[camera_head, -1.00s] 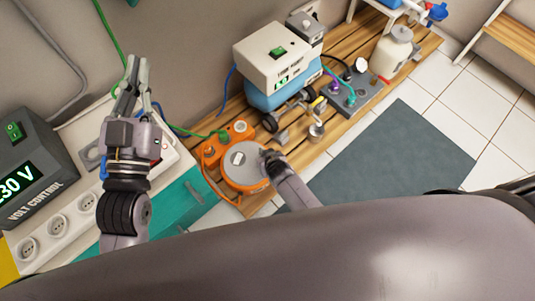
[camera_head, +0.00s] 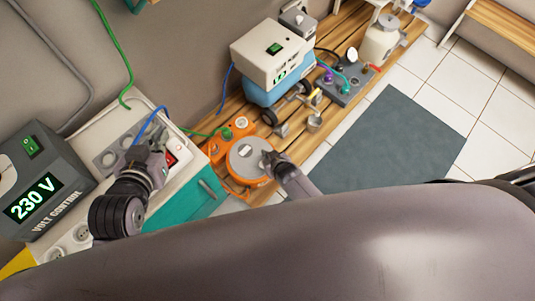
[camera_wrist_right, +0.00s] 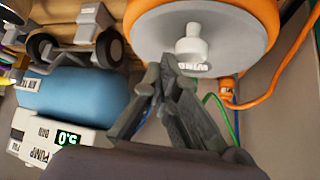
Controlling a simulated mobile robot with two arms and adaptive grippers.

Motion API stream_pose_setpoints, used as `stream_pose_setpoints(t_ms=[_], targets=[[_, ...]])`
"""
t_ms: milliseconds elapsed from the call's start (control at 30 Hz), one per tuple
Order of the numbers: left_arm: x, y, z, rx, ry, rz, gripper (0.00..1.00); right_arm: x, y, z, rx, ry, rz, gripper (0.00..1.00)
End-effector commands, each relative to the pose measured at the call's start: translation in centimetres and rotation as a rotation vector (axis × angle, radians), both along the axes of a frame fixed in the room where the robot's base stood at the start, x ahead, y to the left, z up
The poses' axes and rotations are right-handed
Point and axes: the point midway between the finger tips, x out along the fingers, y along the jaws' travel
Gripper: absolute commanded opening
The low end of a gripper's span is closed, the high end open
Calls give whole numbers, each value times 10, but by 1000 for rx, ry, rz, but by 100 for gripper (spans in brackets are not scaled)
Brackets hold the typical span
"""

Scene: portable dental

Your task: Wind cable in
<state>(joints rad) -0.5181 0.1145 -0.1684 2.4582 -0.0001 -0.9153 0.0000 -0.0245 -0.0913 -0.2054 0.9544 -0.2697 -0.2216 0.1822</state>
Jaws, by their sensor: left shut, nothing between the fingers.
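The cable reel has an orange body and a grey disc (camera_head: 240,163), and stands on the wooden slats in the head view. In the right wrist view its disc (camera_wrist_right: 150,35) carries a white knob (camera_wrist_right: 191,47) and a partly hidden "WIND" label. Orange cable (camera_wrist_right: 285,80) runs beside it. My right gripper (camera_head: 268,160) is at the disc's right side; its fingertips (camera_wrist_right: 164,72) are close together just below the knob, with nothing visible between them. My left gripper (camera_head: 145,160) is shut and empty over the white-topped cabinet, its fingertips hard to make out.
The volt control box (camera_head: 40,180) reading 230 V stands at left. A pump unit (camera_head: 270,50) on a blue tank, a grey control box (camera_head: 345,85) and a white canister (camera_head: 380,42) stand on the slats. A grey mat (camera_head: 390,140) lies clear on the tiles.

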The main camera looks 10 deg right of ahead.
Motion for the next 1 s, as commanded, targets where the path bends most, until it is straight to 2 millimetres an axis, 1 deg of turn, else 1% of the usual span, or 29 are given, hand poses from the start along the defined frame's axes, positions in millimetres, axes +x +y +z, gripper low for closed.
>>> stream_pose_setpoints(t_ms=[33,400,567,767,1000], targets=[[0,0,0,0,2,0,0,-7,4,-4,3,14,2,0],[0,0,0,0,2,0,0,-10,6,-6,5,21,3,0],[0,0,0,0,1,0,0,-13,5,-3,5,22,3,0],[0,0,0,0,1,0,0,-25,1,14,4,16,3,0],[0,0,0,0,1,0,0,-48,-8,46,3,8,1,0]])
